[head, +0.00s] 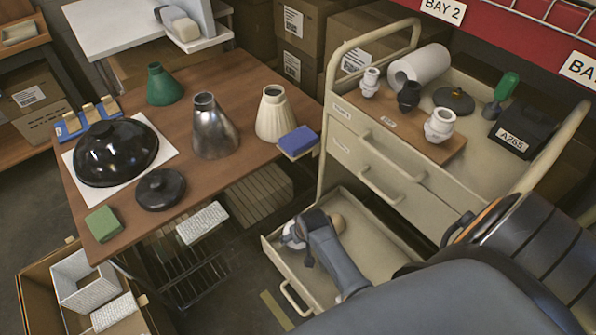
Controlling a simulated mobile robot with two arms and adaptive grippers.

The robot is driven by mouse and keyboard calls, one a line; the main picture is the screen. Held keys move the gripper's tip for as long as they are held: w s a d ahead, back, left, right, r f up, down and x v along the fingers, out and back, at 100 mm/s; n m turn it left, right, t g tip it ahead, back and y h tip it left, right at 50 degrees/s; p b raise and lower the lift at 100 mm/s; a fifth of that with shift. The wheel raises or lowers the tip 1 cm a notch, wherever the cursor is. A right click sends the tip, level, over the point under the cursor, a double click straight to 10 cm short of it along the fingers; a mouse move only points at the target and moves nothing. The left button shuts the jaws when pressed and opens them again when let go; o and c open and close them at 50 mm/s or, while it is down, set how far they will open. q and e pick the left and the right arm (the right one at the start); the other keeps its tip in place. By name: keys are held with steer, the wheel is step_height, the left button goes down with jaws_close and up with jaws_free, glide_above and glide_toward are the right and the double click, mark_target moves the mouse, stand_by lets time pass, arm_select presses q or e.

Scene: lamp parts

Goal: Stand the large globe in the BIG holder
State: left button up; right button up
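Three holders stand on the wooden board on the cart: a small white one (370,81), a black one (408,95) and a larger white one (440,125), the biggest; nothing stands in it. My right gripper (300,243) is low in the open drawer (388,232), pointing down and left. A pale rounded thing (291,235) shows at its fingers, partly hidden; I cannot tell whether it is held. A tan rounded thing (337,222) lies in the drawer beside the gripper. I cannot tell which of these is the large globe. My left gripper is not in view.
The cart top also holds a paper roll (420,66), a dark disc (453,100), a green-handled tool (503,92) and a black box (521,136). The left table (205,180) carries shades (212,128), a black dome (115,152) and sponges (103,223). Raised cart rails flank the holders.

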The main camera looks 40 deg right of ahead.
steer(key=shift+f, duration=0.45)
stand_by(1.5)
steer(key=o, duration=1)
steer(key=v, duration=1.2)
steer(key=shift+s+f, duration=0.1)
